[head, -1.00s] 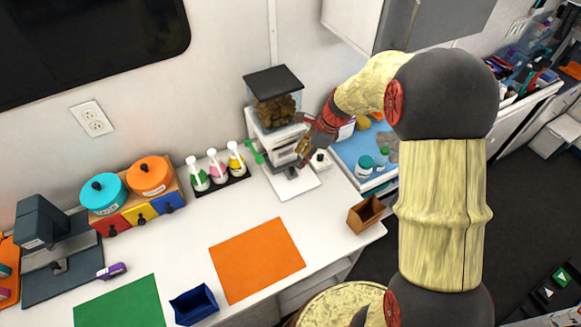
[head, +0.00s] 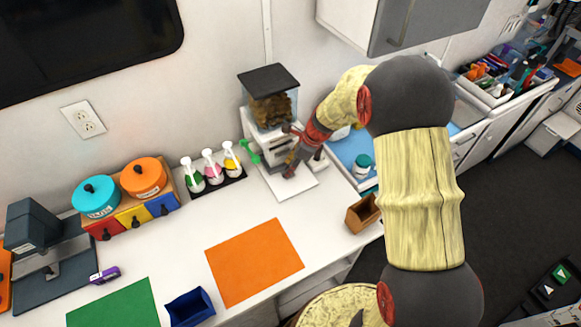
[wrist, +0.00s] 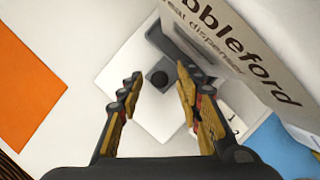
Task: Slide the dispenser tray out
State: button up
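The treat dispenser (head: 268,125) stands against the wall, white below with a clear brown-filled hopper and dark lid. In the wrist view its lettered side (wrist: 235,50) leans in at upper right. A white base plate (head: 297,188) lies below.
Bottles in a black rack (head: 216,186) and a green scoop (head: 250,151) stand left of the dispenser. A blue mat (head: 350,148) and a brown bin (head: 362,214) are to the right. The orange mat (head: 254,262) in front is clear.

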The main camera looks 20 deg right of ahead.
jog(key=c, duration=0.3)
grip_shut()
dwell(0.6)
